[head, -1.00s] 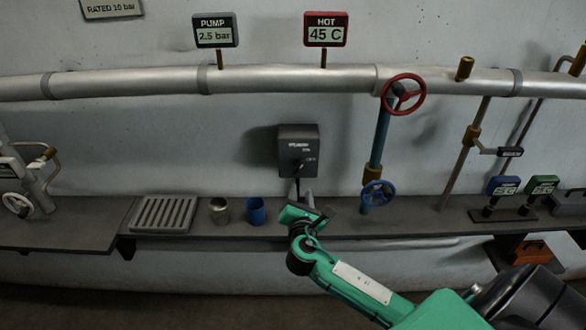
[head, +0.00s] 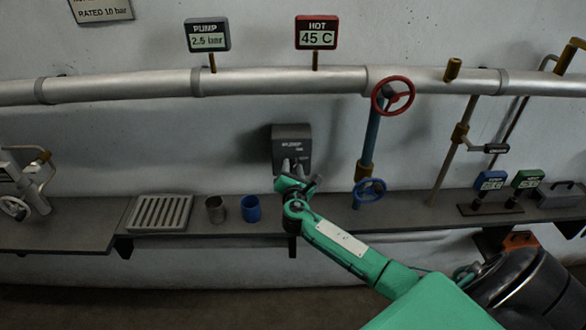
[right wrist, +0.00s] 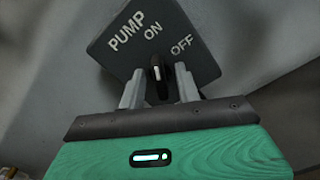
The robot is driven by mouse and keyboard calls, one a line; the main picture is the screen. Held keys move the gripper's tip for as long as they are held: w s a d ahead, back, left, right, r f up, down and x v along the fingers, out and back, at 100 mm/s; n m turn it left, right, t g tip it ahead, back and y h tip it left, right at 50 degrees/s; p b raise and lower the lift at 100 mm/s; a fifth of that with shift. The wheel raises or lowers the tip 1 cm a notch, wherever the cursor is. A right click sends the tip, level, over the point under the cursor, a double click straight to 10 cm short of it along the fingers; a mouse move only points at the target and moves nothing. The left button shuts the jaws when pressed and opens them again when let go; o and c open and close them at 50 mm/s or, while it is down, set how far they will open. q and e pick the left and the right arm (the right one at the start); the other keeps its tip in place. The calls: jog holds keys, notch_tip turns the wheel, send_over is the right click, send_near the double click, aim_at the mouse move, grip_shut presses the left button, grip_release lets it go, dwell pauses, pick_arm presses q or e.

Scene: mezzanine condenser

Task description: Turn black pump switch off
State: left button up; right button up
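The dark grey pump switch box (head: 291,140) is on the wall above the shelf. In the right wrist view the box (right wrist: 125,55) reads PUMP, ON and OFF and looks tilted. Its small black switch (right wrist: 156,78) has a white mark that points up towards the word ON. My right gripper (head: 294,166) is in front of the box and hides its lower part in the head view. In the right wrist view the gripper (right wrist: 159,82) is open, with one finger on each side of the switch and a gap visible beside it. My left gripper is not in view.
A gauge reading PUMP 2.5 bar (head: 207,35) and one reading HOT 45 C (head: 316,32) stand on the pipe (head: 265,81). Right of the box are a red handwheel (head: 393,96) and a blue handwheel (head: 369,191). A metal cup (head: 215,210) and blue cup (head: 251,209) stand left.

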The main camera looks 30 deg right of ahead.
grip_shut()
jog(key=shift+f+m+b, duration=0.25)
jog(key=shift+m+b, duration=0.65)
jog(key=shift+b, duration=0.2)
jog(key=shift+m+b, duration=4)
jog(key=shift+m, duration=1)
